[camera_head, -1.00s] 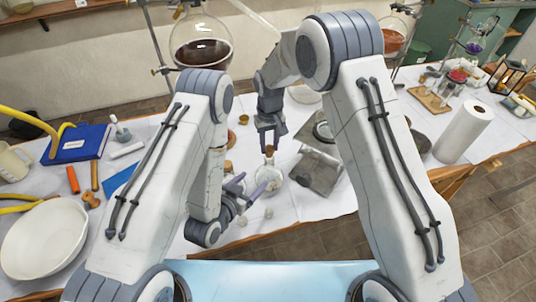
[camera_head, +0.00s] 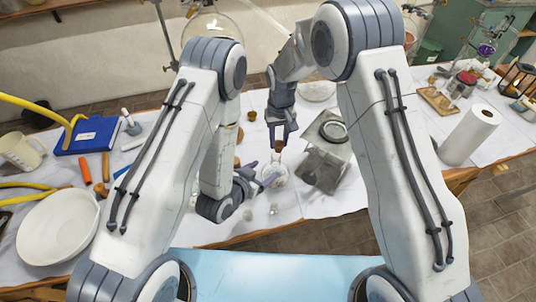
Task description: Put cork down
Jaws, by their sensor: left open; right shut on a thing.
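A small brown cork (camera_head: 278,146) is between the fingers of my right gripper (camera_head: 281,138), which is shut on it and points down. The cork is just above the neck of a round clear glass flask (camera_head: 276,176) on the white-covered table. I cannot tell whether cork and neck touch. My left gripper (camera_head: 262,179) is open at the left side of the flask, its fingers reaching towards the glass. My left forearm hides part of the table to the left.
A grey metal device (camera_head: 325,165) with a round top stands close right of the flask. A white bowl (camera_head: 58,228), a blue book (camera_head: 88,134) and an orange stick (camera_head: 86,168) lie at left. A paper towel roll (camera_head: 468,136) stands at right. Bare table shows in front of the flask.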

